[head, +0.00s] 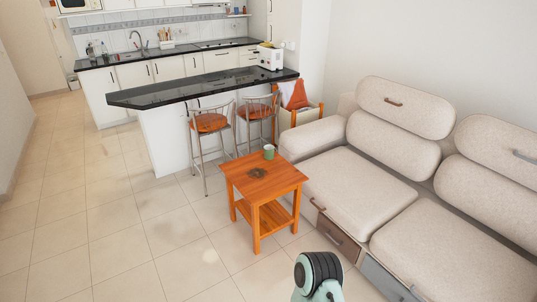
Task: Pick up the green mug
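The green mug (269,152) stands upright near the back corner of a small orange-brown wooden side table (247,187). It looks small from here, and nothing touches it from above. Part of my own arm, pale green with a black ribbed joint, shows at the bottom of the head view, well in front of the table. Neither of my grippers is in view, so their state is hidden.
A beige sofa (345,180) stands close along the table's right side. Two bar stools (208,122) stand behind the table by a black-topped counter (190,90). Open tiled floor (130,235) lies left and in front of the table. A dark patch (257,173) marks the tabletop.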

